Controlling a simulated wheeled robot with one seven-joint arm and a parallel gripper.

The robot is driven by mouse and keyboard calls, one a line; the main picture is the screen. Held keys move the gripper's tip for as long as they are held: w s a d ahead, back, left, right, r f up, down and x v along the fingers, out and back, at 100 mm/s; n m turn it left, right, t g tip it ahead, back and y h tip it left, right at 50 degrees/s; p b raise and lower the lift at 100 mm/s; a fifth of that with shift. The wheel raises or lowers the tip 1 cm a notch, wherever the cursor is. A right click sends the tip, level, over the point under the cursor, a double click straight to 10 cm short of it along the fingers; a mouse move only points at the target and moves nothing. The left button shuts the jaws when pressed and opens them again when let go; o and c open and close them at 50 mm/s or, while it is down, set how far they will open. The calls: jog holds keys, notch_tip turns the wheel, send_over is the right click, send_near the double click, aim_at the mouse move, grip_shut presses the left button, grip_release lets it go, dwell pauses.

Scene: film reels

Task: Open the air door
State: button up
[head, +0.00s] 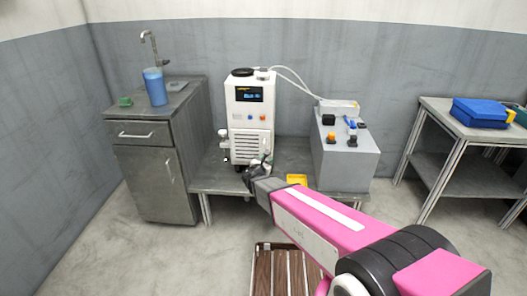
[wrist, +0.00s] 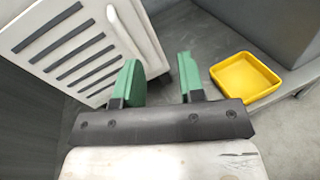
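The white machine (head: 250,105) stands on a low grey bench, with a small display and buttons above a slotted panel. This slotted white panel (head: 249,142) looks like the air door; it also shows close up at the upper left of the wrist view (wrist: 50,25), with several dark slots. I cannot tell whether it is ajar. My gripper (wrist: 160,80) is open, with green fingertips apart. Its left finger is close to the machine's white right edge (wrist: 140,35); contact is unclear. In the head view my gripper (head: 258,172) is in front of the machine's lower right and hides part of it.
A yellow tray (head: 297,179) sits on the bench right of my gripper. A grey box (head: 345,158) with small coloured items stands at the right. A grey cabinet (head: 158,180) is at the left. A side table (head: 455,125) holds a blue case.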

aim_at(264, 149)
jog(key=a+n+t+y, duration=0.1)
jog(key=a+n+y, duration=0.1)
jog(key=a+n, duration=0.15)
jog(key=x, duration=1)
jog(key=shift+w+a, duration=0.15)
jog(key=shift+w, duration=0.2)
grip_shut()
